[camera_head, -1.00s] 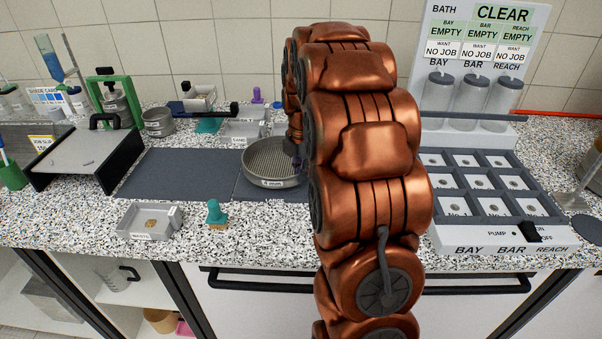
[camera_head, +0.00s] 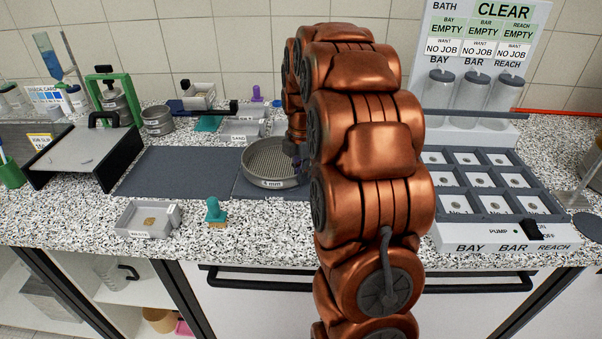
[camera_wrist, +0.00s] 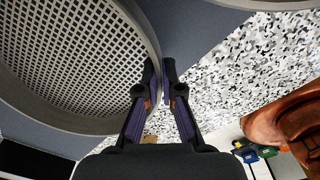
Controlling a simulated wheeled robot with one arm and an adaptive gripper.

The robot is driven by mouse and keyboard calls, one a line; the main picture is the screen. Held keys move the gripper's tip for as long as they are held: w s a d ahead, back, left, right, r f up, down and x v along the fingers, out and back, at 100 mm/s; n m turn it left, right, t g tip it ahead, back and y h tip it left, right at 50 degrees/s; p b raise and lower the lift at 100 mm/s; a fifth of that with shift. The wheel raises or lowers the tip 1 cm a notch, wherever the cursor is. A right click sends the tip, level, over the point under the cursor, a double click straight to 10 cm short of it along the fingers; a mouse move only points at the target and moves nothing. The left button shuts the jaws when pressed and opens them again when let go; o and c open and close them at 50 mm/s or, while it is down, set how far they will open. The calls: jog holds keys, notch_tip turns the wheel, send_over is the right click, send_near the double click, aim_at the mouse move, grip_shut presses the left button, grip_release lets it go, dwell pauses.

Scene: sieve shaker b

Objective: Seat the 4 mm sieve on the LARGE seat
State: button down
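The 4 mm sieve (camera_head: 272,160) is a round grey sieve with a mesh floor and a "4 mm" label facing front. In the head view it is level over the right part of the dark grey mat, the LARGE seat (camera_head: 242,190). I cannot tell whether it rests on the mat or hangs just above it. In the wrist view its mesh and rim (camera_wrist: 70,55) fill the upper left. My gripper (camera_wrist: 159,72) is shut on the right side of the rim, one finger inside and one outside. In the head view my arm mostly hides the gripper.
The left mat part (camera_head: 175,172) is bare. A small tray (camera_head: 150,218) and a teal brush (camera_head: 215,212) stand in front. A smaller sieve (camera_head: 158,120) and a sand tray (camera_head: 240,132) stand behind. A compartment tray (camera_head: 485,190) is at right.

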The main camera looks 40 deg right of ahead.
jog(key=shift+f, duration=0.25)
dwell(0.4)
jog(key=c, duration=1.2)
grip_release()
jog(key=shift+c, duration=0.2)
jog(key=shift+r+p, duration=0.55)
jog(key=shift+r, duration=2.95)
